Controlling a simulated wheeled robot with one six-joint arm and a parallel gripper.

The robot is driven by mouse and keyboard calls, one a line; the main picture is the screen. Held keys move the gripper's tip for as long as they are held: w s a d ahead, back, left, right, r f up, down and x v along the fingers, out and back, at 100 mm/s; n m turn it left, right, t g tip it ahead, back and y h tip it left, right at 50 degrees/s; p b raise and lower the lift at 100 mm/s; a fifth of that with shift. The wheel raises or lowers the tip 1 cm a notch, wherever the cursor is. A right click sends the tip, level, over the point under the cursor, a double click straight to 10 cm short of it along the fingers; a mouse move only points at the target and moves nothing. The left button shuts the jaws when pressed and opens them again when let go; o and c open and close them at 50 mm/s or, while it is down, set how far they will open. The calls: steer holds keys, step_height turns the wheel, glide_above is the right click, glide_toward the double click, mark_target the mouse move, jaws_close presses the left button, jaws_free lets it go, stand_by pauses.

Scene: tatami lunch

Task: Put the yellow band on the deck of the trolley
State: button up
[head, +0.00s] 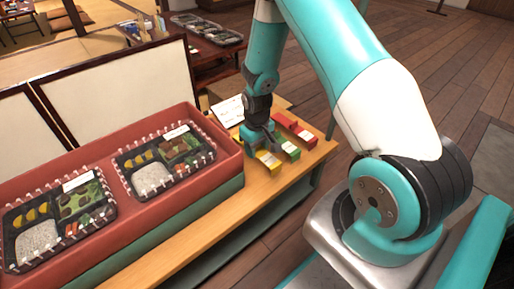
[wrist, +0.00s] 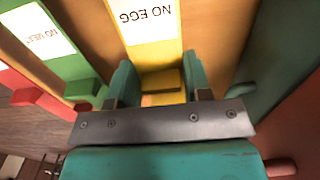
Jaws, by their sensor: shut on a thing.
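The yellow band (head: 268,160) is at the right end of the wooden counter, next to the red box. In the wrist view the yellow band (wrist: 152,52) carries a white "NO EGG" label, and its raised yellow end lies between my fingers. My gripper (head: 262,147) points down over the band; it also shows in the wrist view (wrist: 160,86), shut on that end. The band looks at or very near the counter top; I cannot tell whether it touches. My fingers partly hide it in the head view. I cannot surely make out the trolley or its deck.
A green band (head: 291,151) and red bands (head: 304,135) lie close to the right. Left stands the red box (head: 229,152) with two filled lunch trays (head: 208,155).

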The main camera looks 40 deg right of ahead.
mark_target(257, 149)
steer(key=shift+f, duration=0.1)
steer(key=o, duration=0.9)
steer(key=s+a+r+n+y+p, duration=0.1)
steer(key=a+r+p, duration=0.2)
steer(key=r, duration=0.7)
steer(key=a+r+p, duration=0.2)
steer(key=a+r, duration=0.1)
steer(key=r, duration=0.6)
steer(key=s+a+r+n+y, duration=0.1)
steer(key=s+a+r+n, duration=0.1)
steer(key=s+a+r, duration=0.6)
steer(key=s+a+r+n+y, duration=0.2)
steer(key=s+a+r, duration=0.6)
steer(key=s, duration=0.5)
steer(key=shift+a+r+n, duration=0.25)
steer(key=shift+r+n, duration=0.35)
steer(key=shift+n, duration=0.2)
